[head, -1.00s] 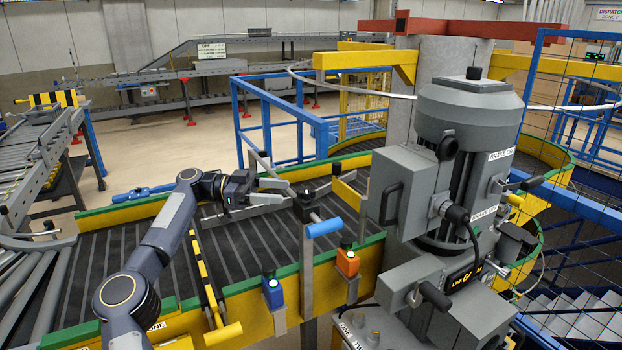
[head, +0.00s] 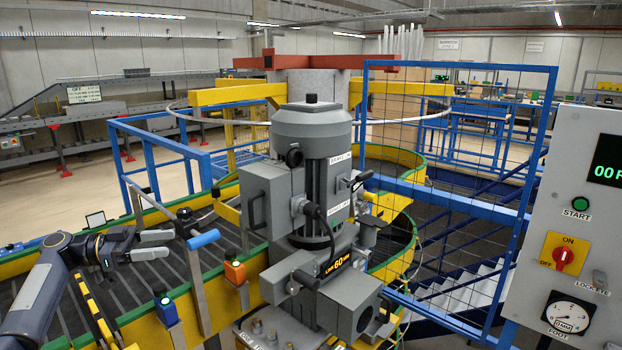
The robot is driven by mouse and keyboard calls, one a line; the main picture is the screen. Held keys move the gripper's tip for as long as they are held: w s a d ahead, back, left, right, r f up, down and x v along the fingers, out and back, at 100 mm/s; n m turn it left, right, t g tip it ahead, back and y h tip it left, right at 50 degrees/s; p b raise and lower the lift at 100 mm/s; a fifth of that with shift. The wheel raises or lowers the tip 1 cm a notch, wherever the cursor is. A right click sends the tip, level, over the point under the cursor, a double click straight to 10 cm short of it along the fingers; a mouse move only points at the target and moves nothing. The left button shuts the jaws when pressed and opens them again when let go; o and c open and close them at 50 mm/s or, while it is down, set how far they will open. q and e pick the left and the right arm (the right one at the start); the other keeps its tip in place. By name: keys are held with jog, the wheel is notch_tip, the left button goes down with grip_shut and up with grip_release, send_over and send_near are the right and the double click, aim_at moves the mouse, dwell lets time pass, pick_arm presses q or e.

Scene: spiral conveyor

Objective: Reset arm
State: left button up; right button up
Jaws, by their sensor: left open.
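My left arm comes in from the lower left. Its left gripper (head: 155,244) is open and empty, with its two pale fingers pointing right and apart. It hangs over the dark slatted conveyor bed (head: 120,284), left of the blue-topped lever (head: 203,239). I cannot tell how high it is above the bed. My right arm and gripper are not in view.
A large grey motor unit (head: 312,130) stands in the middle, beside an orange box (head: 234,272) and a blue box (head: 166,311). A blue mesh guard (head: 450,190) and a control panel (head: 580,215) stand to the right. Open floor lies at the back left.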

pick_arm(q)
jog(key=s+d+r+n+g+y, duration=0.1)
jog(key=s+d+y, duration=0.4)
jog(key=d, duration=0.5)
jog(key=s+d+r+n+g+y, duration=0.1)
jog(key=s+d+g+y, duration=0.15)
jog(key=s+d, duration=0.55)
jog(key=s+a+f+n+t+y, duration=0.2)
jog(key=s+f+n, duration=0.5)
jog(key=s, duration=0.5)
jog(key=s+a+f+n+t+y, duration=0.3)
jog(key=s+f+n, duration=0.5)
jog(key=s, duration=0.5)
jog(key=shift+y, duration=0.65)
jog(key=shift+s+a+f, duration=0.1)
jog(key=shift+s+f, duration=0.05)
jog(key=shift+f, duration=0.1)
jog(key=shift+c, duration=0.4)
